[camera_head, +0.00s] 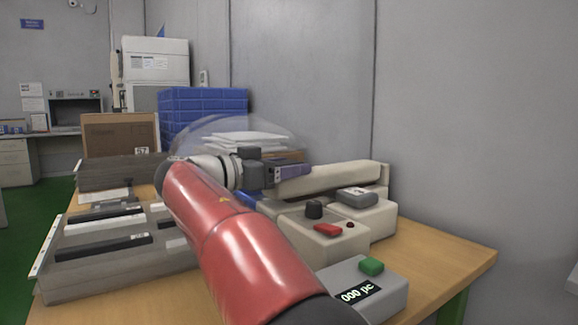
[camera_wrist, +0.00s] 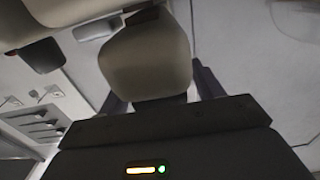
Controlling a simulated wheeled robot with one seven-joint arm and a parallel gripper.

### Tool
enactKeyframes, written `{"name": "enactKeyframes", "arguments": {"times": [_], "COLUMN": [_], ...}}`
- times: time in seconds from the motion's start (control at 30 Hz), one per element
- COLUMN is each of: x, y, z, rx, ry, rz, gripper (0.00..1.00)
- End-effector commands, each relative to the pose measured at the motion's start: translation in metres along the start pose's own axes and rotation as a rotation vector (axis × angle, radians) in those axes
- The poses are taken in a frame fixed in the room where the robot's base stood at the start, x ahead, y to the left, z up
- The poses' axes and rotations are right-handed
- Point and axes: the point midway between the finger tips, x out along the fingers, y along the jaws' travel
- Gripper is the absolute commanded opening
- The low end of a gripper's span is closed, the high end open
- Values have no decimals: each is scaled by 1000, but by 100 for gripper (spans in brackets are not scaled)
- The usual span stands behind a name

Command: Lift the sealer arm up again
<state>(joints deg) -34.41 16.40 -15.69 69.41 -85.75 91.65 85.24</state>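The beige sealer (camera_head: 325,232) stands on the wooden table, with a dark knob and a red button on its front. Its long beige arm (camera_head: 340,178) lies low and nearly level over the body; whether it touches the base is hidden. My gripper (camera_head: 287,171) is at the arm's left end, partly hidden behind my red arm link. In the wrist view, the rounded end of the sealer arm (camera_wrist: 145,62) sits between the two dark fingers of my gripper (camera_wrist: 160,92). The fingers are apart, with narrow gaps showing beside the sealer arm.
A grey counter box (camera_head: 365,290) with a green button and a display is at the table's front. Grey trays (camera_head: 120,265) are at the left. A cardboard box (camera_head: 120,135), blue crates (camera_head: 200,112) and white bags (camera_head: 245,141) stand behind. A grey wall is close behind the sealer.

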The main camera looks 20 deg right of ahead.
Motion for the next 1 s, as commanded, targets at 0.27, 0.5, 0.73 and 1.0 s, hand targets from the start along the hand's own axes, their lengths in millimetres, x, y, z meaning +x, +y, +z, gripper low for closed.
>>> {"name": "enactKeyframes", "arguments": {"times": [0.27,0.5,0.73,1.0], "x": [0,0,6,22], "y": [0,0,1,0], "z": [0,-1,-30,-71], "rx": [0,1,4,2], "ry": [0,-1,-77,-235], "rz": [0,0,3,4], "gripper": [29,4,4,4]}}
